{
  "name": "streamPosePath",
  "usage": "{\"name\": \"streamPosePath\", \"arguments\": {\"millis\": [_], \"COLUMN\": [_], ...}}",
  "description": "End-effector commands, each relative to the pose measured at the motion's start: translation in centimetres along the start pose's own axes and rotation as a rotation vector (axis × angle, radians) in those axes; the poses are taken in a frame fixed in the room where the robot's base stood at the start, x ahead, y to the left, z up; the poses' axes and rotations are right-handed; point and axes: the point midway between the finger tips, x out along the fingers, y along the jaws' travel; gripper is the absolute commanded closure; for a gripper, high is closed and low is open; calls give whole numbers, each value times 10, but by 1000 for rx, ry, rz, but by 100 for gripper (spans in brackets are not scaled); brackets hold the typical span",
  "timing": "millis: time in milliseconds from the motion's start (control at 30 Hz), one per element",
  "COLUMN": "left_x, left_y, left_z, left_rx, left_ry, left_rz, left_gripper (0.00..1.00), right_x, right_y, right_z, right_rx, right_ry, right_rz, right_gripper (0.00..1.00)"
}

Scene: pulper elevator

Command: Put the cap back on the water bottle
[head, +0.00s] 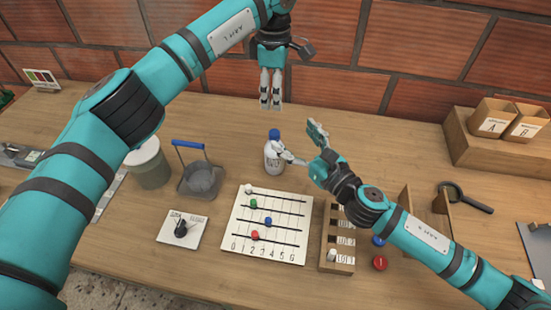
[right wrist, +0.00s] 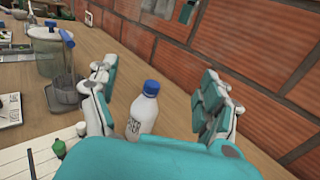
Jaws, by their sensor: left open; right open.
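The white water bottle (head: 273,159) stands upright on the table, with a printed label; it also shows in the right wrist view (right wrist: 142,116). A blue cap (head: 274,135) sits on top of its neck, also seen in the right wrist view (right wrist: 151,87); whether it is screwed tight I cannot tell. My right gripper (head: 297,138) is open just right of the bottle, fingers pointing towards it. In the right wrist view the bottle shows between the fingers. My left gripper (head: 270,103) is open and empty, pointing down above and behind the bottle, clear of the cap.
A board with coloured beads (head: 267,222) and a wooden slotted rack (head: 338,262) lie in front. A grey pail with blue handle (head: 200,180) and a lidded jar (head: 148,165) stand left. A magnifier (head: 464,197) lies right. The table behind the bottle is clear up to the brick wall.

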Motion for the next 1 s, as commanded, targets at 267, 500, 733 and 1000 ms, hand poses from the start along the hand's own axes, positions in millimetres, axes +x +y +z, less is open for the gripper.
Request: {"name": "streamPosePath", "arguments": {"millis": [267,500,733,1000], "left_x": [36,41,40,40], "left_y": [0,0,0,0], "left_z": [0,0,0,0], "left_rx": [0,0,0,0], "left_ry": [0,0,0,0], "left_rz": [0,0,0,0], "left_gripper": [54,54,54,54], "right_x": [0,0,0,0], "right_y": [0,0,0,0], "right_z": [-36,-40,-40,-62], "right_rx": [0,0,0,6], "right_ry": [0,0,0,2], "right_rz": [0,0,0,-2], "right_gripper": [18,18,18,18]}}
